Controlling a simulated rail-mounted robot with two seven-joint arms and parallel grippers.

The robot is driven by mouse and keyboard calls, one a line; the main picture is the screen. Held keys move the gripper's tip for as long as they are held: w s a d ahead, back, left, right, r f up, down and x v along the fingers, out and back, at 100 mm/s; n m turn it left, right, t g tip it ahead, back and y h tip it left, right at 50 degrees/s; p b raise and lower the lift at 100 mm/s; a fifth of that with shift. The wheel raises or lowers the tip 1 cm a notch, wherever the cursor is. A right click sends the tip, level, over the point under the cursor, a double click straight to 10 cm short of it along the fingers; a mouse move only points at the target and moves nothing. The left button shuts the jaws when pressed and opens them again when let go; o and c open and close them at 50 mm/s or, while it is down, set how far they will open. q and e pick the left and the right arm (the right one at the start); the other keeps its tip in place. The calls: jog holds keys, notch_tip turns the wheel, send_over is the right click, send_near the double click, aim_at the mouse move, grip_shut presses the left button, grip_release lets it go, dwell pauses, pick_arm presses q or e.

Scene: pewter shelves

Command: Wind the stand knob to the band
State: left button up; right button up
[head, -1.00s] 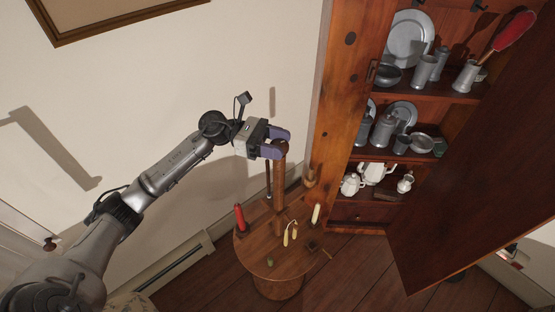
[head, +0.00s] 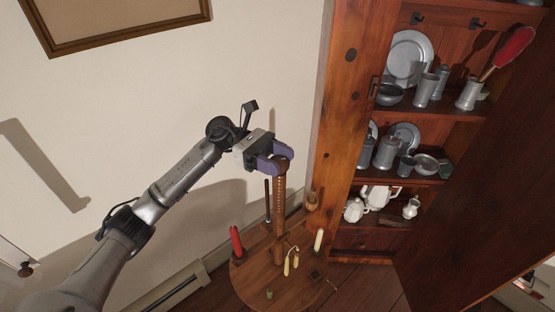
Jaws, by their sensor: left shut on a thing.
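The wooden stand is a round table (head: 250,275) with an upright post (head: 279,212) rising from it. The knob (head: 281,163) sits at the top of the post. My left gripper (head: 277,160) reaches in from the left, its purple fingers shut around the knob and hiding part of it. Dark marks run down the post below the fingers; I cannot tell which of them is the band. My right gripper is not in view.
A red candle (head: 236,241), a pale candle (head: 318,241) and small hanging yellowish pieces (head: 291,262) are on the stand. A wooden cupboard (head: 345,120) with pewter and white pots stands close on the right, its door (head: 480,190) open. The wall is behind.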

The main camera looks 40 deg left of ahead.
pick_arm(q)
jog(key=o, duration=0.9)
jog(key=shift+s+a+b, duration=0.15)
jog(key=shift+s+a, duration=0.15)
jog(key=shift+a, duration=1.95)
jog(key=shift+s+a+b, duration=0.15)
jog(key=shift+s+a, duration=0.1)
jog(key=shift+a, duration=2.05)
jog(key=shift+s+a+b, duration=0.15)
jog(key=shift+s+a, duration=0.15)
jog(key=shift+a, duration=1.95)
